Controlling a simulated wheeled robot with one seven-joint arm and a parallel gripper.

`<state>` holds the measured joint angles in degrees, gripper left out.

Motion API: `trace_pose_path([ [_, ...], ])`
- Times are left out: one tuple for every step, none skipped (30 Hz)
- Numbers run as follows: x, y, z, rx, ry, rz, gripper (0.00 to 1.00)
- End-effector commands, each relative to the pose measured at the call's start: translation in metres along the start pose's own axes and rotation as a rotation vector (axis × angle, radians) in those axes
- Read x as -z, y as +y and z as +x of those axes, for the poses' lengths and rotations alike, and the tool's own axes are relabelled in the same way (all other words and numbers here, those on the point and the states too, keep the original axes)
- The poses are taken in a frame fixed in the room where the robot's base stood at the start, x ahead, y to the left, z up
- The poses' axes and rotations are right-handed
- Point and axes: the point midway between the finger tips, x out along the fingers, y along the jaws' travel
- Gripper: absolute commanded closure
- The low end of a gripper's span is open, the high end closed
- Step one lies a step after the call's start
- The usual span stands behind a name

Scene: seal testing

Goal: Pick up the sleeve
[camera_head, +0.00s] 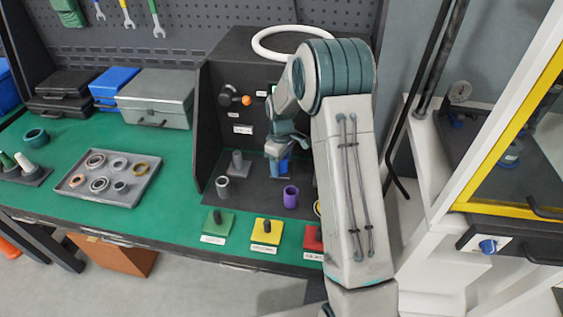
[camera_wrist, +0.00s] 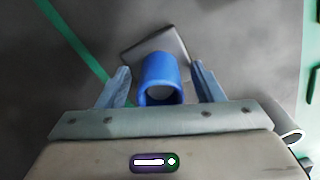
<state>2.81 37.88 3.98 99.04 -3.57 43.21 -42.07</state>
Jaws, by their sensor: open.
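A blue sleeve (camera_wrist: 159,75) stands between the two fingers of my gripper (camera_wrist: 159,70) in the wrist view, with a visible gap on each side. Its open end shows a grey inside. My gripper is open and does not grip it. In the head view my gripper (camera_head: 280,153) points down over the black station, and the blue sleeve (camera_head: 283,167) is partly hidden beneath it. A grey sleeve (camera_head: 223,189) and a purple sleeve (camera_head: 290,196) stand nearby on the station's dark base. A grey plate (camera_wrist: 155,45) lies behind the blue sleeve in the wrist view.
A grey post (camera_head: 238,163) stands left of my gripper. Green (camera_head: 217,223), yellow (camera_head: 266,232) and red (camera_head: 312,238) blocks line the front. A tray (camera_head: 130,193) of rings sits left, with cases (camera_head: 157,97) behind. A white ring (camera_head: 262,48) lies on the black housing (camera_head: 225,75).

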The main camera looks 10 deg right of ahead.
Motion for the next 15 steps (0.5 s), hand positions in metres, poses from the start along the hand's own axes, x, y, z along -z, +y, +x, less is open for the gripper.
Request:
trace_pose_path([
  [0.0000, 0.0001, 0.0001, 0.000, 0.000, 0.000, 0.40],
  [0.0000, 0.0001, 0.0000, 0.000, 0.000, 0.000, 0.40],
  [0.0000, 0.0001, -0.0001, 0.000, 0.000, 0.000, 0.40],
  [0.0000, 0.0001, -0.0001, 0.000, 0.000, 0.000, 0.40],
  [0.0000, 0.0001, -0.0002, 0.000, 0.000, 0.000, 0.42],
  [0.0000, 0.0000, -0.0002, 0.000, 0.000, 0.000, 0.54],
  [0.0000, 0.0000, -0.0002, 0.000, 0.000, 0.000, 0.62],
  [0.0000, 0.0001, -0.0003, 0.000, 0.000, 0.000, 0.70],
  [0.0000, 0.0000, -0.0003, 0.000, 0.000, 0.000, 0.81],
  [0.0000, 0.0000, -0.0004, 0.000, 0.000, 0.000, 0.90],
  [0.0000, 0.0000, -0.0004, 0.000, 0.000, 0.000, 0.94],
  [0.0002, 0.0001, -0.0008, -0.001, 0.001, 0.000, 0.98],
  [0.0002, 0.0001, -0.0008, -0.001, 0.001, 0.000, 0.98],
  [0.0002, 0.0002, -0.0009, -0.001, 0.001, 0.000, 0.98],
  [0.0002, 0.0001, -0.0009, -0.001, 0.001, 0.000, 0.98],
])
